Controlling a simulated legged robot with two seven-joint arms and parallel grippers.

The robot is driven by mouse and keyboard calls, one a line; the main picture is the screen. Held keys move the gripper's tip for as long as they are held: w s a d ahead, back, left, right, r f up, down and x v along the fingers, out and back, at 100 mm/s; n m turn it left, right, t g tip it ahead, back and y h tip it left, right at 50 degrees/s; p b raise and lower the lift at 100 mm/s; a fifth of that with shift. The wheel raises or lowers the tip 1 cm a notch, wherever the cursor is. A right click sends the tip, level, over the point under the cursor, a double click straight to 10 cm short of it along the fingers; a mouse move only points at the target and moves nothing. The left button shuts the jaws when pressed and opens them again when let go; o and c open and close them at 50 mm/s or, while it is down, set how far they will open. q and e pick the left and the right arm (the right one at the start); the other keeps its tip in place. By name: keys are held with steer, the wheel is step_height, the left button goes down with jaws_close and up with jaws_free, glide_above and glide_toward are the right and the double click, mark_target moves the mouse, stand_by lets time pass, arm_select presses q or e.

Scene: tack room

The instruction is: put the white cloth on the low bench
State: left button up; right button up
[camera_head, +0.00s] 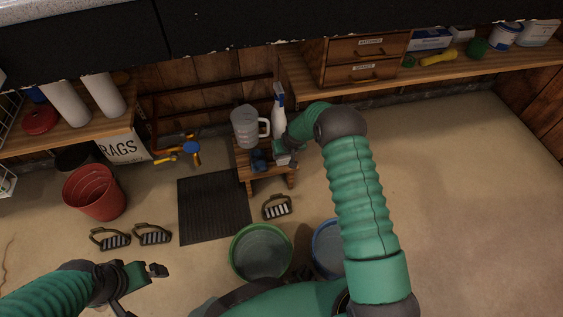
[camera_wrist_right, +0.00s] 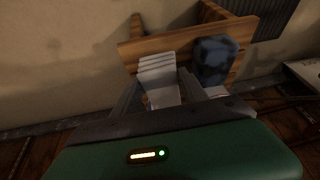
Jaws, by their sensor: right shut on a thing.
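The low bench (camera_head: 264,185) is a small wooden stool-like bench in the middle of the head view; its top also shows in the right wrist view (camera_wrist_right: 137,51). My right gripper (camera_head: 284,151) is shut on the white cloth (camera_head: 283,160), a small folded stack, over the bench's right end. In the right wrist view the cloth (camera_wrist_right: 158,72) sits between the two fingers, over the bench top; I cannot tell whether it touches the wood. My left gripper (camera_head: 138,290) is at the lower left, empty, its fingers apart.
A clear jug (camera_head: 246,127), a white spray bottle (camera_head: 279,117) and a dark blue lump (camera_head: 259,160) crowd the bench around the cloth. A green bucket (camera_head: 261,252), a blue bucket (camera_head: 327,247) and a stirrup (camera_head: 277,207) are in front. A black mat (camera_head: 213,208) lies left.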

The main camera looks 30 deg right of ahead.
step_height(320, 180, down, 3)
steer(key=shift+a+b, duration=0.1)
steer(key=shift+b, duration=0.65)
steer(key=shift+r, duration=0.2)
jaws_close()
steer(key=o, duration=1.5)
jaws_free()
arm_select(q)
step_height(320, 180, down, 2)
steer(key=shift+a, duration=0.1)
steer(key=w+p+v, duration=0.1)
steer(key=p+v, duration=0.6)
steer(key=shift+w+r+p, duration=0.3)
steer(key=shift+p, duration=0.05)
arm_select(e)
steer(key=v, duration=1.2)
